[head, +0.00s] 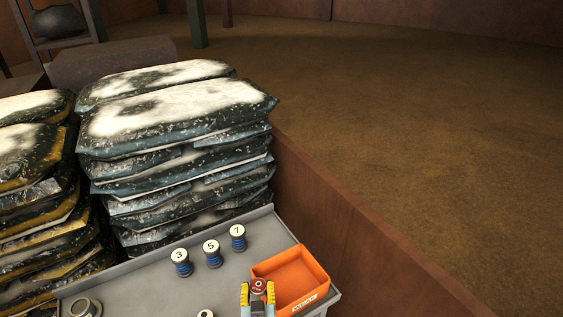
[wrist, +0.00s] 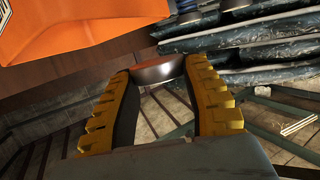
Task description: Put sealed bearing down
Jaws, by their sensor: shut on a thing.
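My gripper (head: 257,292) has yellow fingers and is at the front of the grey bench, right beside the left wall of the orange bin (head: 316,285). It is shut on a small round metal piece with a red top, which I take to be the sealed bearing (head: 259,285). In the wrist view the bearing (wrist: 158,72) is gripped between the tips of the two ribbed yellow fingers, its shiny metal side showing. The orange bin (wrist: 75,25) appears at the upper left there. Whether the bearing touches anything below is hidden.
Blue spools numbered 3 (head: 181,263), 5 (head: 213,254) and 7 (head: 237,238) stand on the grey bench (head: 140,281) left of the bin. A grey ring-shaped part (head: 86,308) sits at the lower left. Stacked bags (head: 180,150) rise behind the bench. A brown wall (head: 345,225) borders it on the right.

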